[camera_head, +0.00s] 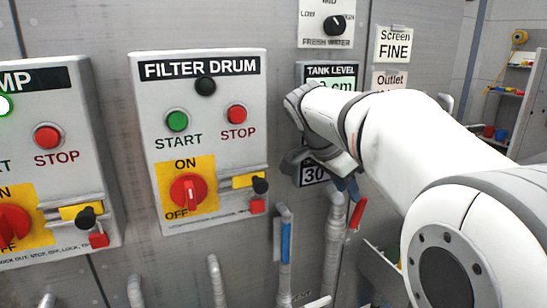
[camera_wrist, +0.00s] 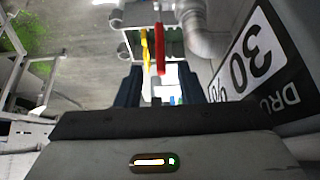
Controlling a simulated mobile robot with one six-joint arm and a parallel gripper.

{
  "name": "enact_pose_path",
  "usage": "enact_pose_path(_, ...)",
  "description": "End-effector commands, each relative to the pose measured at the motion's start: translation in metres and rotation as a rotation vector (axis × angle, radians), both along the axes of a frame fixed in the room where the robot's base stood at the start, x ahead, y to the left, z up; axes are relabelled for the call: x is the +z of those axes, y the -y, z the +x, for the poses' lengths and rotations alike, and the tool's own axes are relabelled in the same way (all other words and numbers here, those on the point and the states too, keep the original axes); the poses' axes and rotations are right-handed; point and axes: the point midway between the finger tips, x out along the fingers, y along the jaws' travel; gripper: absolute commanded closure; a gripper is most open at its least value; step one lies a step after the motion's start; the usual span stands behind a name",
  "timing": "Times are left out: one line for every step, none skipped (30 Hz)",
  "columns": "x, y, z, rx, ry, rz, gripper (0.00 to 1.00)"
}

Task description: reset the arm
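My arm reaches in from the right in the head view and bends down in front of the grey panel wall. My gripper (camera_head: 340,180) hangs below the wrist, close to the wall, and is partly hidden by the arm. In the wrist view, my gripper (camera_wrist: 160,88) shows two dark fingers with a clear gap between them. It is open and nothing is held. A red handle (camera_head: 357,212) on a pipe is just below the fingers in the head view. It also shows beyond the fingertips in the wrist view (camera_wrist: 160,45).
The pump box (camera_head: 50,110) is further left. The TANK LEVEL display (camera_head: 330,72) is partly covered by my arm. A blue-handled pipe (camera_head: 286,240) stands below.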

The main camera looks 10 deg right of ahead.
Motion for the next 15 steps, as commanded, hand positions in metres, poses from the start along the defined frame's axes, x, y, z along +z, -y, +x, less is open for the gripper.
enact_pose_path(-0.002, -0.001, -0.005, 0.028, -0.013, 0.008, 0.65)
enact_pose_path(-0.006, -0.003, -0.009, 0.057, -0.027, 0.015, 0.65)
enact_pose_path(-0.01, -0.006, -0.016, 0.105, -0.047, 0.027, 0.65)
enact_pose_path(-0.015, -0.008, -0.022, 0.149, -0.065, 0.039, 0.65)
enact_pose_path(-0.02, -0.011, -0.03, 0.203, -0.086, 0.052, 0.65)
enact_pose_path(-0.03, -0.016, -0.041, 0.284, -0.115, 0.072, 0.65)
enact_pose_path(-0.037, -0.02, -0.051, 0.351, -0.137, 0.087, 0.65)
enact_pose_path(-0.045, -0.024, -0.061, 0.419, -0.157, 0.103, 0.65)
enact_pose_path(-0.056, -0.03, -0.074, 0.511, -0.18, 0.123, 0.65)
enact_pose_path(-0.064, -0.034, -0.084, 0.579, -0.196, 0.136, 0.65)
enact_pose_path(-0.072, -0.039, -0.094, 0.648, -0.209, 0.147, 0.65)
enact_pose_path(-0.083, -0.044, -0.107, 0.735, -0.224, 0.163, 0.65)
enact_pose_path(-0.091, -0.048, -0.117, 0.798, -0.231, 0.17, 0.65)
enact_pose_path(-0.098, -0.052, -0.126, 0.858, -0.237, 0.178, 0.65)
enact_pose_path(-0.108, -0.057, -0.137, 0.933, -0.243, 0.186, 0.65)
